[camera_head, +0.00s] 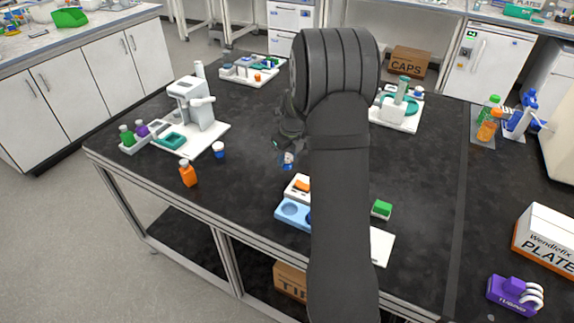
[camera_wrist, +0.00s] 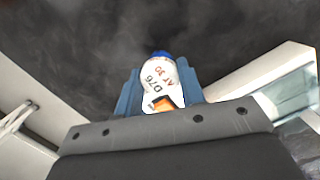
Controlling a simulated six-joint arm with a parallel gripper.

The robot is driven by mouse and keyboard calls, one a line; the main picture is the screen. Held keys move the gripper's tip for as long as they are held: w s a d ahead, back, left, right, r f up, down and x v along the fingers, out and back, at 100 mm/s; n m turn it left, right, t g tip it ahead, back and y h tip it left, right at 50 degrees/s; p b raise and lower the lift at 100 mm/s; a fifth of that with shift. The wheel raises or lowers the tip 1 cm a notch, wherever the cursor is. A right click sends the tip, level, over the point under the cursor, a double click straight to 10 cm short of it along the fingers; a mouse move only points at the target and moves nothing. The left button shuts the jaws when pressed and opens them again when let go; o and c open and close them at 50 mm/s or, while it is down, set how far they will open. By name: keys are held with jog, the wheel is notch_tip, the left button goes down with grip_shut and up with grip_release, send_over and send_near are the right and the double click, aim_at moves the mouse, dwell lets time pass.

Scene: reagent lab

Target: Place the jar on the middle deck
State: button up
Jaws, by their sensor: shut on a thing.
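The jar (camera_wrist: 160,78) has a blue cap, a white label with printed text and an orange mark. In the wrist view it sits between the two blue fingers of my gripper (camera_wrist: 160,92), which is shut on it. In the head view the jar (camera_head: 289,158) hangs over the dark bench, left of my arm, and my gripper (camera_head: 286,148) is partly hidden. Three white decks show on the bench: a left one (camera_head: 208,137) with a machine, a middle one at the back (camera_head: 237,77) with small items, and a right one (camera_head: 397,124) partly behind my arm.
An orange bottle (camera_head: 188,174) and a small white-and-blue jar (camera_head: 219,150) stand on the left of the bench. A blue tray (camera_head: 292,213) and a green-topped block (camera_head: 381,209) lie near the front. Bare bench lies between the left and back decks.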

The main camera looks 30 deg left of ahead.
aim_at(287, 165)
jog(key=shift+f, duration=1.95)
jog(key=shift+f, duration=0.15)
jog(key=o, duration=1)
jog(key=r, duration=0.3)
jog(key=d+r, duration=0.1)
jog(key=r, duration=0.7)
jog(key=shift+s+d, duration=0.25)
jog(key=shift+r, duration=0.3)
jog(key=shift+c, duration=0.6)
jog(key=shift+d+r, duration=0.1)
jog(key=shift+r, duration=0.2)
jog(key=shift+c, duration=1.4)
